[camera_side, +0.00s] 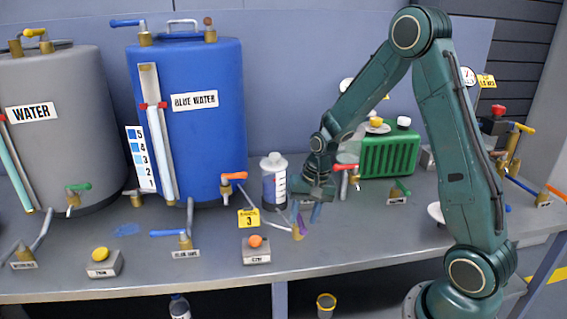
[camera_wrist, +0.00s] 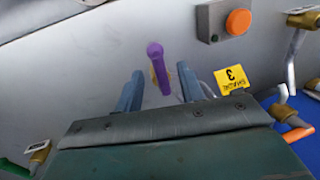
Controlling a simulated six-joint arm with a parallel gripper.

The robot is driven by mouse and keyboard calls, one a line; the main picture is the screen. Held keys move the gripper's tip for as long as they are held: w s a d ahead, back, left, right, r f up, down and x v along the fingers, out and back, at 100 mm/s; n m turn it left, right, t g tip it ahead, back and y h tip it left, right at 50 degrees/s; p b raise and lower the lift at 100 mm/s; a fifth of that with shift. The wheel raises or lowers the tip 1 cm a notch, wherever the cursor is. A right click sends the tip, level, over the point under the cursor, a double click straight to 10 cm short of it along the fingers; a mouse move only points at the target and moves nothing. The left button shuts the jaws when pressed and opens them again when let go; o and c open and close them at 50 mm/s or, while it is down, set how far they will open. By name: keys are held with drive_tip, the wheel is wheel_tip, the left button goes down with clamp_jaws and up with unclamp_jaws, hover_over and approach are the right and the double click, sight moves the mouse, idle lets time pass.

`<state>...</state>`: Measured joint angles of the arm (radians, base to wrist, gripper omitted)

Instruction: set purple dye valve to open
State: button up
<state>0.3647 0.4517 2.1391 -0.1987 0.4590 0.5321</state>
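The purple dye valve shows as a purple lever handle (camera_wrist: 155,55) in the wrist view, with a little brass beside it. In the side view the purple handle (camera_side: 301,222) stands on a small brass body at the tabletop, partly overlapped by my fingers. My gripper (camera_wrist: 160,86) is open, with one blue finger on each side of the handle's line. The handle's near end lies between the fingertips, and no contact shows. In the side view my gripper (camera_side: 306,212) points down just above the valve. Whether the handle stands at open or closed I cannot tell.
A yellow tag marked 3 (camera_side: 249,219) and an orange-button box (camera_side: 256,250) are left of the valve. A clear cylinder with blue liquid (camera_side: 274,186) stands close behind. A blue water tank (camera_side: 219,132) is behind left. The tabletop right of the valve (camera_side: 375,235) is clear.

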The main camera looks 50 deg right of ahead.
wheel_tip(320, 180, up, 12)
drive_tip(key=s+d, duration=0.1)
drive_tip(key=shift+s+d, duration=0.35)
drive_tip(key=shift+r, duration=0.15)
drive_tip(key=s+a+r+n+t, duration=0.1)
drive_tip(key=s+a+r+n, duration=0.2)
drive_tip(key=s, duration=0.3)
drive_tip(key=s+a+r+n+t+h, duration=0.1)
drive_tip(key=s+a+r+n, duration=0.2)
drive_tip(key=s, duration=0.3)
drive_tip(key=s+a+r+n+t, duration=0.2)
drive_tip(key=s+a+r+n, duration=0.1)
drive_tip(key=s+a, duration=0.2)
drive_tip(key=shift+s+h, duration=0.3)
drive_tip(key=shift+s, duration=0.55)
